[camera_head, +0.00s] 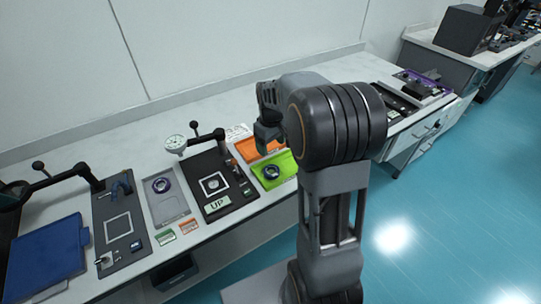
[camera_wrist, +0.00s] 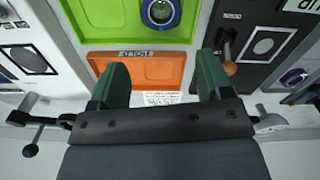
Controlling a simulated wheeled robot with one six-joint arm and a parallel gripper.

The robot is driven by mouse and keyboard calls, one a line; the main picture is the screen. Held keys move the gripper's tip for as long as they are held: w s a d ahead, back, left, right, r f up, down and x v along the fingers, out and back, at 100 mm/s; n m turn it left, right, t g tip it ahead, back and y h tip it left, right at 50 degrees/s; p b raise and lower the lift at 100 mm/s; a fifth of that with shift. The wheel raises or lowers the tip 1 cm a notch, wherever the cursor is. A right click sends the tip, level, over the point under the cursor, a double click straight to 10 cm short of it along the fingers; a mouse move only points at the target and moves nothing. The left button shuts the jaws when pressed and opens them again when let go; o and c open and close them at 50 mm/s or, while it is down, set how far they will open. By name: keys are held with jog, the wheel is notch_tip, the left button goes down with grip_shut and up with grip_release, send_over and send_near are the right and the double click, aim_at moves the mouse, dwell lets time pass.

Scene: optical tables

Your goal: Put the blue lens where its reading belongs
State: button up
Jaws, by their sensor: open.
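A dark blue-ringed lens (camera_head: 271,172) lies in the green tray (camera_head: 285,160). It also shows at the top of the wrist view (camera_wrist: 160,11), partly cut off. A second blue-violet-ringed lens (camera_head: 161,185) sits on a grey tray (camera_head: 170,207); which of the two is the task's blue lens I cannot tell. The black gauge stand (camera_head: 236,195) has a white dial (camera_head: 175,143) and a plate reading "UP" (camera_head: 217,204). My gripper (camera_head: 268,135) is open and empty, above the orange tray (camera_wrist: 160,70) beyond the green one, apart from both lenses.
A black fixture (camera_head: 118,245) with a white square and a blue folder-like tray (camera_head: 45,260) stand at left. A printed sheet (camera_head: 238,131) lies behind. The wall closes the back.

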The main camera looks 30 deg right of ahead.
jog(key=s+a+r+m+t, duration=0.1)
jog(key=s+a, duration=0.3)
jog(key=s, duration=0.4)
jog(key=s+a+r+m+t, duration=0.2)
jog(key=s+a, duration=0.3)
jog(key=s, duration=0.3)
jog(key=shift+s+a+r, duration=0.25)
jog(key=shift+s+r, duration=0.05)
jog(key=shift+r, duration=0.6)
notch_tip(320, 180, up, 3)
jog(key=shift+t+p, duration=0.3)
jog(key=shift+p, duration=0.95)
